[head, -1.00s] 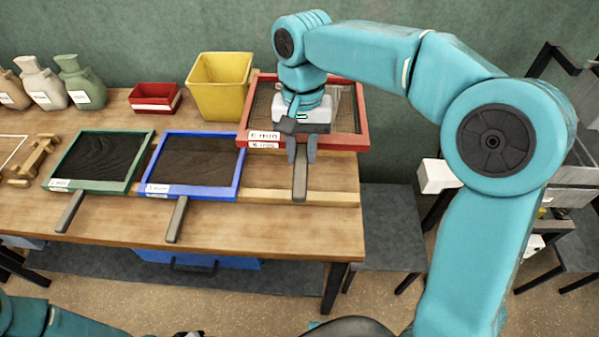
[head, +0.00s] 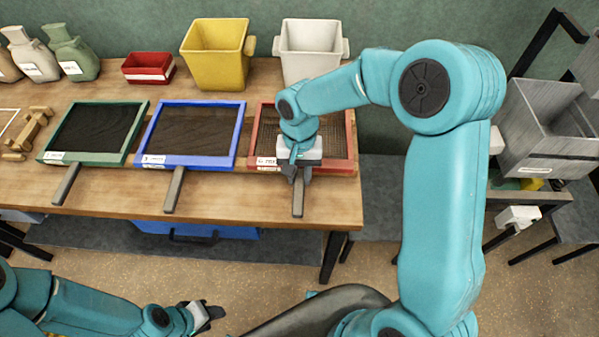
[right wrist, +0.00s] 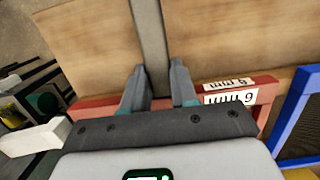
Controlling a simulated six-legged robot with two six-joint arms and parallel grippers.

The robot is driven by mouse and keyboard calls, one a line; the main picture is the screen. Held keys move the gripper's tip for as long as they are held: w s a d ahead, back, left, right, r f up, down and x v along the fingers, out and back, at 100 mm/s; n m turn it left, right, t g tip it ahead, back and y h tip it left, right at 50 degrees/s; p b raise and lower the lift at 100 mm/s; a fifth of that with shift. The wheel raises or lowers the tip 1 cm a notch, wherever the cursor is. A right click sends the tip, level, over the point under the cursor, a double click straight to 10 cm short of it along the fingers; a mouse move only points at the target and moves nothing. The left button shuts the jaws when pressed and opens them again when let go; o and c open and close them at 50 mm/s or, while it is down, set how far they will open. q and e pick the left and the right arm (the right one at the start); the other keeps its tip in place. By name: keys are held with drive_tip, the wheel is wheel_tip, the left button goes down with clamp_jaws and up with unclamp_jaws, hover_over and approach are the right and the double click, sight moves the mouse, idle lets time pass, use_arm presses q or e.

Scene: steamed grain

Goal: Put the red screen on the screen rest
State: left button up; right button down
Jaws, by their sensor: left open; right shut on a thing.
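The red screen (head: 346,165), a red frame with dark mesh and a grey handle (head: 298,200), lies roughly flat at the right end of the table. My right gripper (head: 299,178) is shut on its handle near the frame. In the right wrist view the handle (right wrist: 150,35) runs between the fingers (right wrist: 160,88), with the red frame (right wrist: 262,92) behind. The screen rest is not clearly visible; the red screen covers that part of the table. I cannot tell whether it touches the support. My left gripper (head: 213,315) is open and empty, low in front of the table.
The blue screen (head: 238,130) lies just left of the red one, with the green screen (head: 130,135) beyond. A yellow bin (head: 215,65), a white bin (head: 310,55) and a red box (head: 148,70) stand behind. The table's front strip (head: 240,205) is mostly clear.

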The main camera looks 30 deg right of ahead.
drive_tip(key=shift+s, duration=0.15)
drive_tip(key=shift+f, duration=0.15)
drive_tip(key=c, duration=0.9)
unclamp_jaws()
drive_tip(key=r, duration=0.4)
drive_tip(key=w+r, duration=0.1)
drive_tip(key=r, duration=0.7)
drive_tip(key=shift+w+d+r, duration=0.1)
drive_tip(key=shift+w+d, duration=0.15)
drive_tip(key=shift+d, duration=0.15)
drive_tip(key=shift+s, duration=0.1)
